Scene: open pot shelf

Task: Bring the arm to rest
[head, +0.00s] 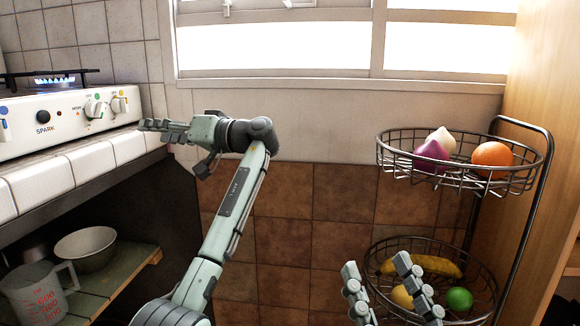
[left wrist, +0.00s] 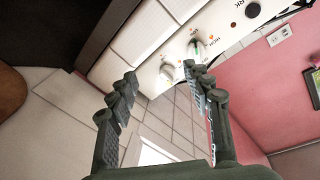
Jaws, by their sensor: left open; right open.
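My left gripper (head: 168,142) is open and empty, held in front of the wall at the right end of the stove, with its fingers pointing left. In the left wrist view, my left gripper (left wrist: 160,76) has its two fingers spread, with nothing between them. Stove knobs show beyond its fingertips there. My right gripper (head: 377,262) is at the bottom of the head view, pointing up, with its two fingers apart and nothing seen between them. It is in front of the lower wire basket (head: 462,262) and partly covers its left side.
The white stove (head: 62,118) has a lit burner (head: 55,80) at the upper left. Below, an open shelf (head: 125,270) holds a white bowl (head: 86,246) and a measuring cup (head: 38,292). The upper wire basket (head: 398,160) holds an orange (head: 492,159).

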